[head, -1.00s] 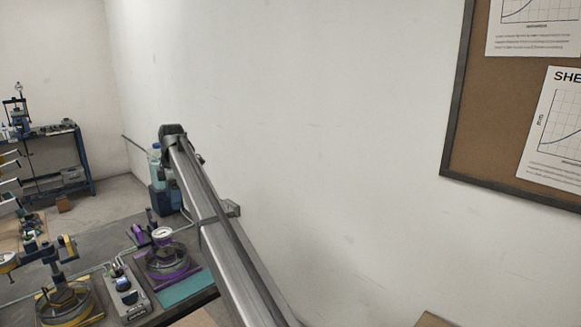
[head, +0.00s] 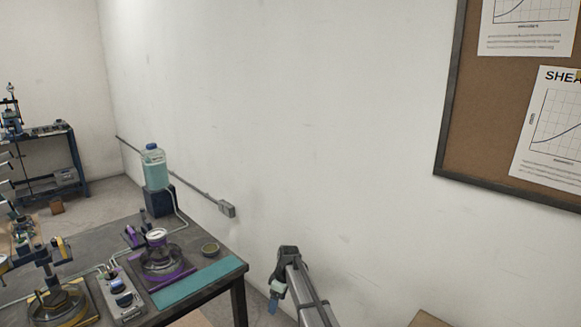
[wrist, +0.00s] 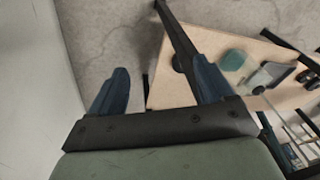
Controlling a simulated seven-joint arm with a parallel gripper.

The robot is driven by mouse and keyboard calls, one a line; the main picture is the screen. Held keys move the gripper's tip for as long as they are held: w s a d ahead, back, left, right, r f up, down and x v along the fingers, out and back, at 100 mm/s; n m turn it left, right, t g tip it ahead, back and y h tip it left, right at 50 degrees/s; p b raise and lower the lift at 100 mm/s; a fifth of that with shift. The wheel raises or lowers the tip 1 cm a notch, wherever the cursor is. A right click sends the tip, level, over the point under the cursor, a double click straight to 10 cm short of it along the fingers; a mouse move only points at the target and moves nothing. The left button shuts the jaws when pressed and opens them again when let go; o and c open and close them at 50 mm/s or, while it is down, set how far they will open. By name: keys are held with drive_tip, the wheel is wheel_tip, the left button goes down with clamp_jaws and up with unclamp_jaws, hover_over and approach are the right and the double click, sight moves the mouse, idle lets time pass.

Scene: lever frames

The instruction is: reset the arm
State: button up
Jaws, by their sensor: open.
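My gripper (head: 274,303) is low in the head view, to the right of the dark bench (head: 215,258) and apart from it, beside the white wall. Its blue fingers show at the end of my grey arm. In the wrist view, my gripper (wrist: 160,86) is open, with two blue fingers spread wide.
The bench carries a purple-based device (head: 162,262), a yellow-based device (head: 58,303), a control box (head: 122,299), a teal mat (head: 195,283), a small round dish (head: 210,249) and a bottle (head: 154,168) on a dark block. A pale wooden top (wrist: 205,45) lies right in the wrist view.

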drive_tip(key=s+d+f+m+g, duration=0.1)
drive_tip(key=s+d+f+m, duration=0.1)
drive_tip(key=s+d+f, duration=0.4)
drive_tip(key=s+d+f+m+g+h, duration=0.1)
drive_tip(key=s+d+f+m, duration=0.15)
drive_tip(key=s+f, duration=0.7)
drive_tip(key=s+d+f+m+g, duration=0.15)
drive_tip(key=s+d+f, duration=0.35)
drive_tip(key=s, duration=0.5)
drive_tip(key=s+d+f+m+g, duration=0.1)
drive_tip(key=s+d+f+m, duration=0.2)
drive_tip(key=s, duration=1.3)
drive_tip(key=s+d+f+m+g+h, duration=0.1)
drive_tip(key=s+d+f+m, duration=0.2)
drive_tip(key=s, duration=1.4)
drive_tip(key=shift+s+d+m+g, duration=0.35)
drive_tip(key=shift+d+m, duration=0.45)
drive_tip(key=shift+d, duration=0.35)
